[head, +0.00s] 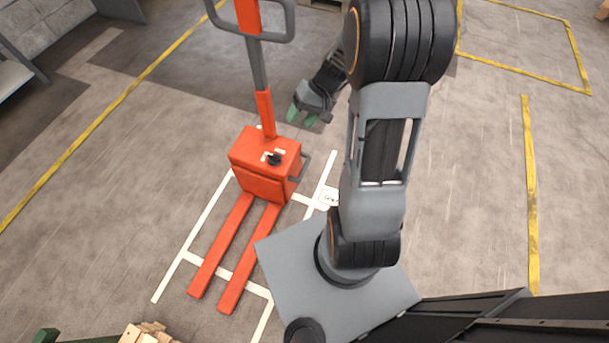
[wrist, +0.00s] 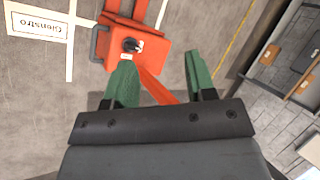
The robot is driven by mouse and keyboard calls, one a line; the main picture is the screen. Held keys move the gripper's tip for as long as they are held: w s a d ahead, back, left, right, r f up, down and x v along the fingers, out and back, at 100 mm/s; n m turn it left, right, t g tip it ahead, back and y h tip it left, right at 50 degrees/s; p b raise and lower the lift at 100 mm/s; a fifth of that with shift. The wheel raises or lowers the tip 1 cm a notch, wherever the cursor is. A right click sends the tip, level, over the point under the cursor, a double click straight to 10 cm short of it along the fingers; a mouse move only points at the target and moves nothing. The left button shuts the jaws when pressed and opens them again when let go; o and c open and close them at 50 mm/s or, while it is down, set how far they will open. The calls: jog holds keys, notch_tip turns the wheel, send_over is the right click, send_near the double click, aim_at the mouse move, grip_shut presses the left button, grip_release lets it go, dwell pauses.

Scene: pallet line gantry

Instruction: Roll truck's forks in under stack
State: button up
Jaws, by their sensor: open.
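The orange pallet truck (head: 264,165) stands upright on the floor in the head view, its tiller and grey loop handle rising towards the top. Its two forks (head: 233,275) lie low and point to the bottom left, with nothing seen on them. Its body also shows in the wrist view (wrist: 148,48). My gripper (head: 301,117) is open, with green fingers, just right of the tiller in the picture. In the wrist view my gripper (wrist: 158,62) has the orange tiller showing between and beyond its fingers; contact is not clear. Wooden pieces (head: 148,334), perhaps the stack, are cut off at the bottom edge.
White floor lines (head: 193,240) frame the truck, with a label (head: 328,196) on the right. A green object (head: 47,336) shows at the bottom left. A yellow line (head: 110,108) runs along the left. Floor right of my arm is clear.

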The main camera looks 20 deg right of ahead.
jog(key=w+d+f+m+t+y+b, duration=0.25)
jog(key=d+f+b, duration=0.2)
jog(key=f, duration=0.85)
jog(key=w+d+f+m+t+y+b, duration=0.1)
jog(key=d+f+t+y+b, duration=0.25)
jog(key=f, duration=0.95)
jog(key=m+t+h+b, duration=0.2)
jog(key=m+t+b, duration=0.25)
jog(key=b, duration=0.45)
send_near(305, 168)
jog(key=shift+t, duration=0.45)
jog(key=x, duration=0.3)
jog(key=f+x, duration=0.1)
jog(key=x, duration=0.6)
jog(key=shift+w+f, duration=0.15)
jog(key=shift+f, duration=0.15)
jog(key=shift+c, duration=0.4)
grip_shut()
